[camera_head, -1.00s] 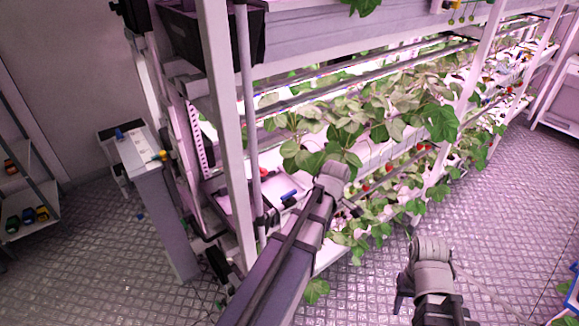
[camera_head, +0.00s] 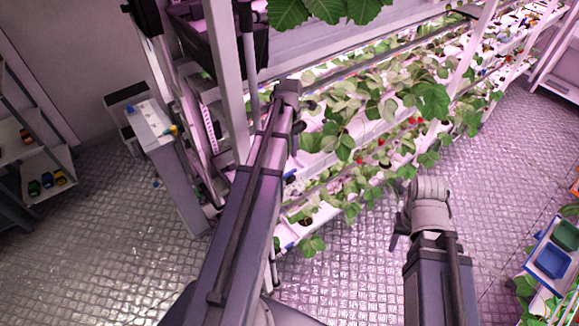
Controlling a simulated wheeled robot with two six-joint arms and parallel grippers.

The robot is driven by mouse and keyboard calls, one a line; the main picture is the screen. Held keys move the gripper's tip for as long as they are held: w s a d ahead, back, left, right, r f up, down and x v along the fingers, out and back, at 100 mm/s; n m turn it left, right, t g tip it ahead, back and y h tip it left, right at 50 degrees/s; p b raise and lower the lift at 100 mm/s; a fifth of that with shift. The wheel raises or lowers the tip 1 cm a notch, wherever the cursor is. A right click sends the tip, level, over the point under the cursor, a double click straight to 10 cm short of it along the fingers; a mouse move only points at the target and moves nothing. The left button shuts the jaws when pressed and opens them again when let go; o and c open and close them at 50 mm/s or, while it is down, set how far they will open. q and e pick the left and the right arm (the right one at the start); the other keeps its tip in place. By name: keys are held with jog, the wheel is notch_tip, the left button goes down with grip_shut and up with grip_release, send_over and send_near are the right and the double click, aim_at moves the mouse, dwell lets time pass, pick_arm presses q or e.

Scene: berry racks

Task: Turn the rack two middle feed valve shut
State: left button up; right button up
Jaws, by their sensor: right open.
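Racks of strawberry plants run from the middle to the upper right. A small blue part (camera_head: 290,178) shows beside my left arm at the near end of the rack; I cannot tell if it is a feed valve. No rack number can be read, and my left arm covers part of this end. My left gripper (camera_head: 303,116) is at the far end of that arm, in front of the rack; its jaws are not clear. My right gripper (camera_head: 396,234) is open and appears empty, over the floor in front of the plants.
A grey cabinet (camera_head: 183,190) with blue and yellow parts on top stands left of the rack. A shelf (camera_head: 50,185) with small coloured items is at the far left. A tray holding a blue bin (camera_head: 553,262) and a green bin (camera_head: 565,236) is at the lower right. The aisle floor is open.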

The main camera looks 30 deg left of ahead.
aim_at(289, 172)
pick_arm(q)
jog(key=shift+f, duration=0.15)
notch_tip(289, 172, down, 12)
jog(key=b, duration=1.2)
jog(key=shift+c, duration=0.2)
grip_shut()
